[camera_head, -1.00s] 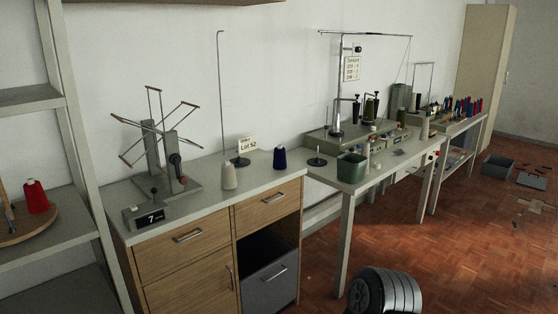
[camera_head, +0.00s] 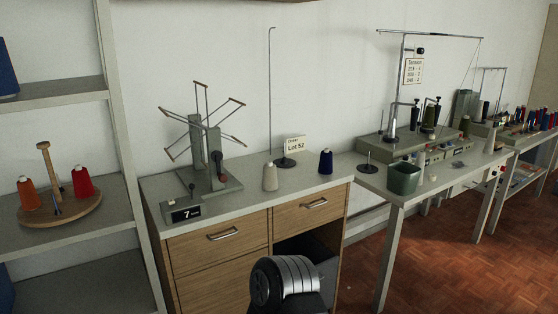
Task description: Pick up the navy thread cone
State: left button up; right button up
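The navy thread cone (camera_head: 326,162) stands upright near the right end of the grey-topped cabinet (camera_head: 240,207). It is to the right of a cream cone (camera_head: 270,177) and in front of the "Lot 52" sign (camera_head: 295,144). Nothing touches the navy cone. Neither of my grippers shows. A dark and silver ribbed part that I take to be mine shows at the bottom centre, in front of the cabinet.
A yarn winder (camera_head: 206,150) stands on the cabinet's left, with a thin thread stand (camera_head: 284,161) behind the cream cone. A shelf (camera_head: 74,231) at left holds orange (camera_head: 29,194) and red (camera_head: 83,184) cones. A white-legged table (camera_head: 400,193) at right carries a green bin (camera_head: 403,178).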

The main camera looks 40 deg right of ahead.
aim_at(326, 163)
jog(key=l+u, duration=0.2)
jog(key=l, duration=0.25)
jog(key=k+l+u, duration=0.2)
jog(key=l, duration=0.2)
jog(key=l+u, duration=0.2)
jog(key=l, duration=0.2)
jog(key=k+l+u, duration=0.15)
jog(key=l, duration=0.25)
jog(key=k+l+u, duration=0.2)
jog(key=l, duration=0.15)
jog(key=k+l, duration=0.15)
jog(key=l, duration=0.25)
jog(key=k+l, duration=0.15)
jog(key=l, duration=0.2)
jog(key=k+l, duration=0.15)
jog(key=l, duration=0.25)
jog(key=k+l, duration=0.15)
jog(key=l, duration=0.25)
jog(key=k+l, duration=0.15)
jog(key=l, duration=0.2)
jog(key=l+u, duration=0.05)
